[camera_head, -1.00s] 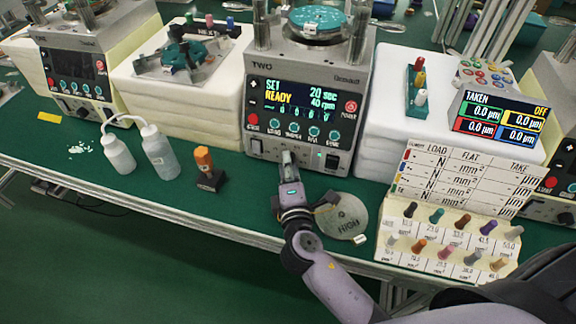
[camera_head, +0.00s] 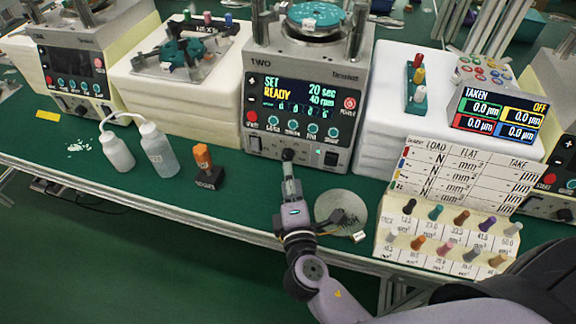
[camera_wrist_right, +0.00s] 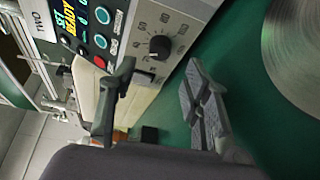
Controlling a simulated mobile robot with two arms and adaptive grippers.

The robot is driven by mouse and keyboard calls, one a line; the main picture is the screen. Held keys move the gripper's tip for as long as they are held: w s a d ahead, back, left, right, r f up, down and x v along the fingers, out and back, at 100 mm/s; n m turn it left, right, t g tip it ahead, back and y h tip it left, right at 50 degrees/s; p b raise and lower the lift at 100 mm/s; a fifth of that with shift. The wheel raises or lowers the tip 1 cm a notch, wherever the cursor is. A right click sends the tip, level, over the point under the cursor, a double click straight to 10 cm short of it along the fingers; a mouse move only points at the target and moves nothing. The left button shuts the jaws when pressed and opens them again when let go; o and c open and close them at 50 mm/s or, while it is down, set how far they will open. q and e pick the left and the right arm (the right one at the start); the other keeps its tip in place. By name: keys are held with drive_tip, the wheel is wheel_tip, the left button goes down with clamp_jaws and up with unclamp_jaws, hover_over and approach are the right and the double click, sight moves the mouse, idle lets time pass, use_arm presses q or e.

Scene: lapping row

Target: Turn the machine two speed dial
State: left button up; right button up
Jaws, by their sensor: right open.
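Machine two (camera_head: 313,62) stands in the middle of the bench, its screen (camera_head: 300,97) reading SET READY, 20 sec, 40 rpm. Its speed dial (camera_head: 288,154) is a round black knob low on the front panel. The dial also shows in the right wrist view (camera_wrist_right: 159,46), with marks around it. My right gripper (camera_head: 290,176) is in front of the dial, above the bench edge. In the wrist view my right gripper (camera_wrist_right: 160,70) is open and empty. The dial appears ahead of the gap between its fingers, with no visible contact. My left gripper is not in view.
A round metal plate (camera_head: 342,212) lies right of my gripper. An orange-handled tool (camera_head: 205,165) and two wash bottles (camera_head: 158,150) stand to the left. A peg board (camera_head: 448,238) and a measurement display (camera_head: 498,115) are on the right. Green bench top is free left of my gripper.

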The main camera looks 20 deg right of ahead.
drive_tip(key=v, duration=0.6)
drive_tip(key=shift+s+a, duration=0.1)
drive_tip(key=shift+s, duration=0.2)
